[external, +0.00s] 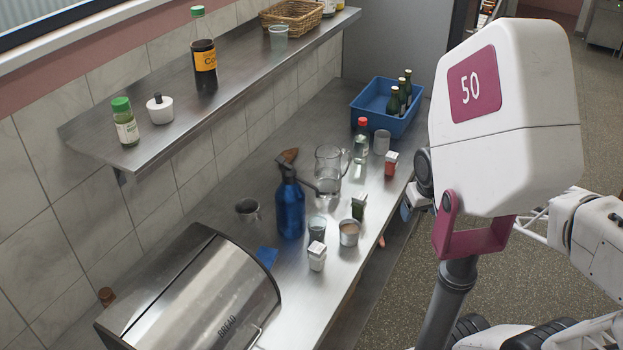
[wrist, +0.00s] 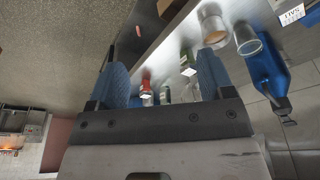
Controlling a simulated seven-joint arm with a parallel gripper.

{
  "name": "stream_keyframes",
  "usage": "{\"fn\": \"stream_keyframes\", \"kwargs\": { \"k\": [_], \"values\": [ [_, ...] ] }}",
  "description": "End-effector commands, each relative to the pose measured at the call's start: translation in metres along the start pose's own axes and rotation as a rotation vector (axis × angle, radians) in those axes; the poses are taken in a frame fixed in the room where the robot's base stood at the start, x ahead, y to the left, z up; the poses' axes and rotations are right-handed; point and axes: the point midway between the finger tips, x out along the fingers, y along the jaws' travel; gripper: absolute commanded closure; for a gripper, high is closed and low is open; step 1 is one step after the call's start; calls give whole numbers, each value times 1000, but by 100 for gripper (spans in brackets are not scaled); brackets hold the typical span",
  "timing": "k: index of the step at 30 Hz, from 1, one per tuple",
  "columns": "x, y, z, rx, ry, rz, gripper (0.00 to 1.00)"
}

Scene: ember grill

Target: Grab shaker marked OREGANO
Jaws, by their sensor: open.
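A small shaker with green contents and a white top (external: 358,206) stands near the counter's front edge; I cannot read its label. What looks like the same shaker shows in the wrist view (wrist: 189,84), just inside the right-hand finger in the picture. A red shaker (external: 391,163) stands farther back. A white shaker (external: 317,257) stands nearer; its lid reads SALT in the wrist view (wrist: 292,14). My gripper (wrist: 162,78) is open and empty, its blue fingers apart. In the external view its blue tip (external: 405,213) shows partly, beside the counter edge.
A blue crate (external: 369,117) holds dark bottles at the back. A bread box (external: 210,298) fills the near counter. A shelf (external: 245,75) hangs above.

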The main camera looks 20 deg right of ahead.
Motion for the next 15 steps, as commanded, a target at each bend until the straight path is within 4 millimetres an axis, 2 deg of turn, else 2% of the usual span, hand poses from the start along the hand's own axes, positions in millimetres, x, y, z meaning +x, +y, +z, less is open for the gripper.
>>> {"fn": "stream_keyframes", "kwargs": {
  "k": [8, 15],
  "values": [
    [2, -1, -1, 13, -5, -9, 26],
    [17, -12, -6, 151, -56, -101, 26]
  ]
}}
